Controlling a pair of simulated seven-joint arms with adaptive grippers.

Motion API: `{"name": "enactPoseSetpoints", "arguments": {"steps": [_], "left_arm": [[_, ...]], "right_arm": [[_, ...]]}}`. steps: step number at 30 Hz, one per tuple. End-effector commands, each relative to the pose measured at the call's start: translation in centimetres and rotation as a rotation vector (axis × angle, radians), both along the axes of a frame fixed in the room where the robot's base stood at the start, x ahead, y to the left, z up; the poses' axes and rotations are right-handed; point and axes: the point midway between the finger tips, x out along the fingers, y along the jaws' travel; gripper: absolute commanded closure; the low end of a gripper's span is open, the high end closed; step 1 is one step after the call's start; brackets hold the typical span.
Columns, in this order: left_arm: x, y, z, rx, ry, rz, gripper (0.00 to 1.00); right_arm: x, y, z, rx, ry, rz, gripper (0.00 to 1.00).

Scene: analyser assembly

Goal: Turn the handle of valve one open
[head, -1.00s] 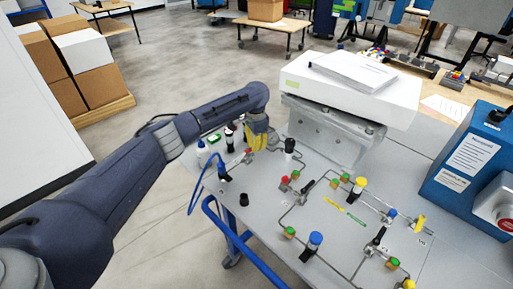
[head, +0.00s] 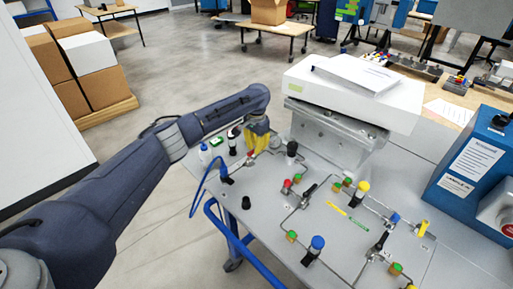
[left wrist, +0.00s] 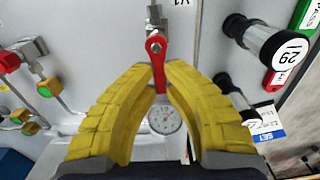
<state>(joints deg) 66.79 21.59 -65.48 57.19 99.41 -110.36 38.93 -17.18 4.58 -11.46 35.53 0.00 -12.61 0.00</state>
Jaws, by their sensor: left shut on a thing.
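The red handle of valve one (left wrist: 156,46) stands out from a metal fitting in the left wrist view, near a partly cropped V1 label (left wrist: 172,3). My left gripper (left wrist: 162,74) has its yellow fingers on both sides of the handle and is shut on it. Part of the handle is hidden between the fingers. In the head view, the gripper (head: 257,138) points down at the back left of the grey panel (head: 270,215), and its fingers mostly cover the valve. My right gripper is not in view.
A round gauge (left wrist: 165,119) shows between the fingers. Black-capped fittings (left wrist: 258,40) stand close on the right of the wrist view. A white box (head: 350,90) on a metal bracket stands behind the panel. A blue box (head: 470,165) stands at the right.

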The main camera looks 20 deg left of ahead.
Motion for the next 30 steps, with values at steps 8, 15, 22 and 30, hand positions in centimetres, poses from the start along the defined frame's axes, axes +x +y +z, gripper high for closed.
{"name": "enactPoseSetpoints", "arguments": {"steps": [8,15,22,30], "left_arm": [[-0.1,0.0,-0.2,0.001,0.002,0.001,0.79],[0.0,0.0,-0.1,0.000,0.001,0.000,0.64],[0.0,0.0,0.4,0.000,-0.001,0.000,0.64],[0.1,0.0,4.3,0.000,-0.002,-0.001,0.64]], "right_arm": [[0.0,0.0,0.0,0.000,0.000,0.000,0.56],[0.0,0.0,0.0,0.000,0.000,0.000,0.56],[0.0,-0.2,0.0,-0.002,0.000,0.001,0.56],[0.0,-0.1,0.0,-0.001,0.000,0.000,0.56]]}}
